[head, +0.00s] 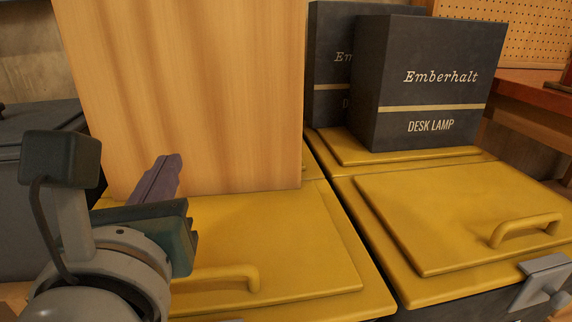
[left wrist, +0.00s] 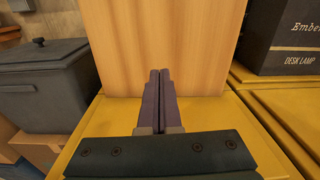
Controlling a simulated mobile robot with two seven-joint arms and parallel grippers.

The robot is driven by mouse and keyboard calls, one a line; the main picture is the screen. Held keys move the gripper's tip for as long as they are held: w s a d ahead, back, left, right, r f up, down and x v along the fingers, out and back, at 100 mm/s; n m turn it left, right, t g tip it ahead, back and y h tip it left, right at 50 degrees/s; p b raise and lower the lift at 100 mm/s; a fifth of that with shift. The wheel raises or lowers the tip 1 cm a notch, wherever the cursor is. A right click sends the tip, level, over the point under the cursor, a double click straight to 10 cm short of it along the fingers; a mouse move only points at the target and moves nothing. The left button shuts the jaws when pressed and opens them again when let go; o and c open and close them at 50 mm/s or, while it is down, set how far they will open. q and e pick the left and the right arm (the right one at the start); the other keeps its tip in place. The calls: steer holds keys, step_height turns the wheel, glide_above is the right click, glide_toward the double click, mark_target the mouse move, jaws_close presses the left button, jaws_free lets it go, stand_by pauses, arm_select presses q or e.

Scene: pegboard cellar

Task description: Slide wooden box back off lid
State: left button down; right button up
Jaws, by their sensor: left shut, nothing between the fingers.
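The wooden box (head: 205,95) is a tall block of light wood grain standing upright on the left yellow lid (head: 300,240). It covers the rear part of that lid, and the front part with its handle (head: 215,277) is bare. The box also fills the upper middle of the left wrist view (left wrist: 160,45). My left gripper (head: 168,165) is shut and empty, its purple fingers pointing at the front face of the box. In the left wrist view the fingertips (left wrist: 160,75) overlap the lower face of the box; I cannot tell whether they touch it. My right gripper is not in view.
A dark lidded bin (left wrist: 45,85) is at left. A pegboard (head: 500,30) hangs behind.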

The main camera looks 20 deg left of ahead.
arm_select(q)
steer(key=f, duration=0.1)
steer(key=m+b, duration=0.1)
glide_toward(199, 123)
steer(key=x, duration=0.6)
steer(key=shift+w+a, duration=0.25)
steer(key=shift+w, duration=0.15)
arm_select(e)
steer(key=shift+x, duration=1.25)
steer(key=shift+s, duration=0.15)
